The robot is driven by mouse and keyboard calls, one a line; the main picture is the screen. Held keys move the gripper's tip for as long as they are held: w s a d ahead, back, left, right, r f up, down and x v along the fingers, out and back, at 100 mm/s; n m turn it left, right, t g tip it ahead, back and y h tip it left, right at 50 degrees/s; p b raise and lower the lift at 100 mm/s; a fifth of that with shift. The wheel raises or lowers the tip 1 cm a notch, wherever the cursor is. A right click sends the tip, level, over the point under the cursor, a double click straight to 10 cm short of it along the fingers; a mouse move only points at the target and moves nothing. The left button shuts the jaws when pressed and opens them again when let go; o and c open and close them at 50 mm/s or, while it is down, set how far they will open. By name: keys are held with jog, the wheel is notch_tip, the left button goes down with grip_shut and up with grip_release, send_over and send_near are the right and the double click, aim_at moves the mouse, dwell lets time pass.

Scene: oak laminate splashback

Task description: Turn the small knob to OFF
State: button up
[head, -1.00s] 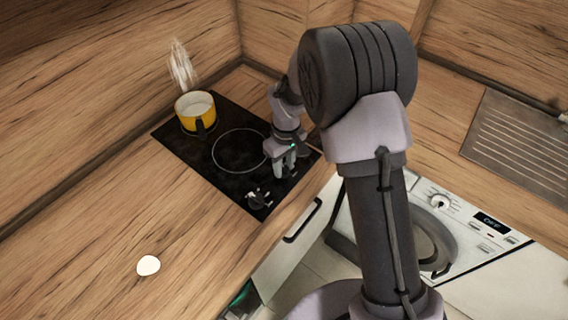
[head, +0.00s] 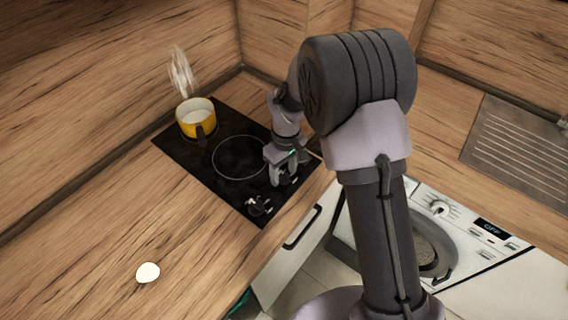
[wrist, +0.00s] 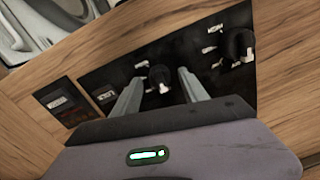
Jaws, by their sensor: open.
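A small black knob (wrist: 160,76) stands on the black hob panel, between the two fingers of my gripper (wrist: 160,90) in the wrist view, with a gap on each side. A second black knob (wrist: 238,46) sits to its right and looks a little bigger. It also shows in the head view (head: 260,206), left of my gripper (head: 283,180). My gripper is open and low over the front right part of the hob (head: 190,155).
A yellow pot (head: 196,118) with steam above it stands at the back left of the hob. A small white object (head: 148,272) lies on the wooden counter (head: 110,220). A washing machine (head: 470,225) is below at the right. The left counter is mostly clear.

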aim_at(286, 173)
notch_tip(286, 173, up, 17)
jog(key=p, duration=0.4)
jog(key=shift+w+d, duration=0.25)
jog(key=s+d+r+m+t+y+b, duration=0.1)
jog(key=s+d+r+m+t+b, duration=0.2)
jog(key=s, duration=0.5)
jog(key=s+d+r+m+t+b, duration=0.1)
jog(key=s+d+r+m+b, duration=0.35)
jog(key=s, duration=0.25)
jog(key=s+d+f+m+t+b, duration=0.2)
jog(key=s+f+m+b, duration=0.1)
jog(key=s, duration=0.6)
jog(key=shift+d+f+m+y, duration=0.15)
jog(key=shift+f+m+y, duration=0.3)
jog(key=shift+m, duration=0.7)
jog(key=shift+f, duration=0.1)
